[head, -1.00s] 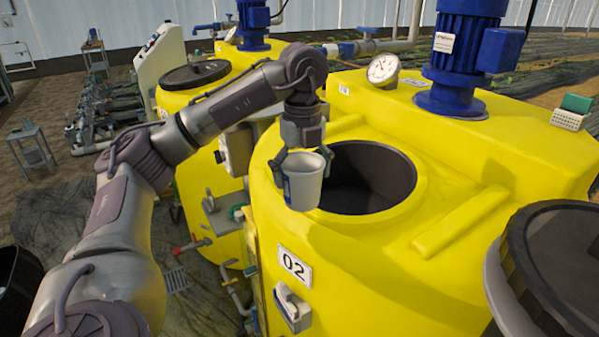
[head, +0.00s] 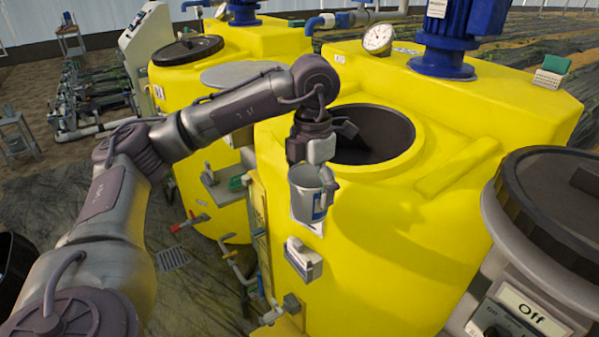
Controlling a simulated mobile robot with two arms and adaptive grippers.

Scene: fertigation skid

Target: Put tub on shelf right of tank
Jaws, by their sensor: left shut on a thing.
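My left gripper (head: 316,168) is shut on a small grey-white tub (head: 305,204) with a blue mark on its side. The tub hangs roughly upright, open side up, in front of the near yellow tank (head: 370,240), below its round dark opening. It covers most of the tank's white number label. I cannot tell whether it touches the tank. A small grey shelf (head: 222,196) with a green item on it sits left of the tub, by the gap between the two yellow tanks. My right gripper is not in view.
The far yellow tank (head: 222,153) has a black lid. A grey box (head: 303,261) juts from the near tank below the tub. Pipes and valves (head: 240,270) run low between the tanks. A black lid (head: 560,200) and an "Off" panel (head: 525,312) are at right.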

